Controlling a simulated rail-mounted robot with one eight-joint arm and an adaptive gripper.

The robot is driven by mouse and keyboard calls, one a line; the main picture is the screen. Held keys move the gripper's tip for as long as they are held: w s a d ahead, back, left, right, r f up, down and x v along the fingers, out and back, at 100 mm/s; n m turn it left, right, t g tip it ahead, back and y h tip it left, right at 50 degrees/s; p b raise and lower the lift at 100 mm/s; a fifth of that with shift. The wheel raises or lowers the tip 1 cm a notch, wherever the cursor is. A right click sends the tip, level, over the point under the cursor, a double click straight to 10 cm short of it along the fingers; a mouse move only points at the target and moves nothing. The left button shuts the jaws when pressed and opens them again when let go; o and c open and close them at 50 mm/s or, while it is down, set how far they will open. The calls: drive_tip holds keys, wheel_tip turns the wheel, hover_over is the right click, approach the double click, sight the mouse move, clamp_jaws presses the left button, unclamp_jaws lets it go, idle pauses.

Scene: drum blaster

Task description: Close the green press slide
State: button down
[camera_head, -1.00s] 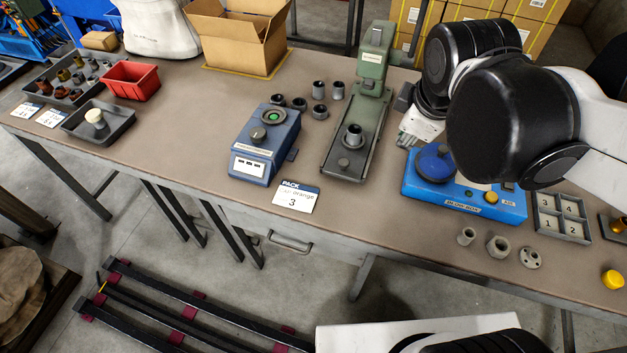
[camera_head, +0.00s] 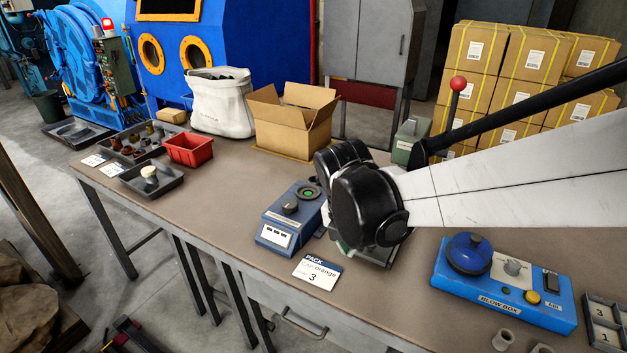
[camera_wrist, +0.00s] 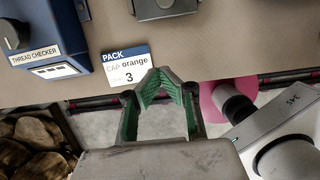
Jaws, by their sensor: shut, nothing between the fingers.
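The green press (camera_head: 408,140) stands at the middle of the bench, largely hidden behind my arm in the head view. Its upper part shows to the right of my black wrist joint, and a strip of its base shows below. The slide and its position are hidden there. In the wrist view, the front end of a grey-green base (camera_wrist: 165,8) shows at the top edge, beyond my fingertips. My gripper (camera_wrist: 162,76) is shut and empty, with green inner pads, over the bench's front edge.
A blue thread checker (camera_head: 290,218) and a PACK card (camera_head: 317,272) lie close left of my wrist. A blue blow box (camera_head: 505,282) stands right. A red-knobbed lever (camera_head: 458,84) rises beside the press. A cardboard box (camera_head: 290,122) stands behind.

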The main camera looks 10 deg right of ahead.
drive_tip(key=b+x, duration=0.2)
drive_tip(key=x, duration=0.6)
drive_tip(key=shift+w+d+f+b, duration=0.2)
drive_tip(key=shift+w+d, duration=0.25)
drive_tip(key=shift+w, duration=0.1)
drive_tip(key=shift+w+d+f+b, duration=0.15)
drive_tip(key=shift+w+d+b, duration=0.05)
drive_tip(key=shift+w+d, duration=0.65)
drive_tip(key=shift+w, duration=0.25)
drive_tip(key=shift+w+r, duration=0.1)
drive_tip(key=shift+w, duration=0.05)
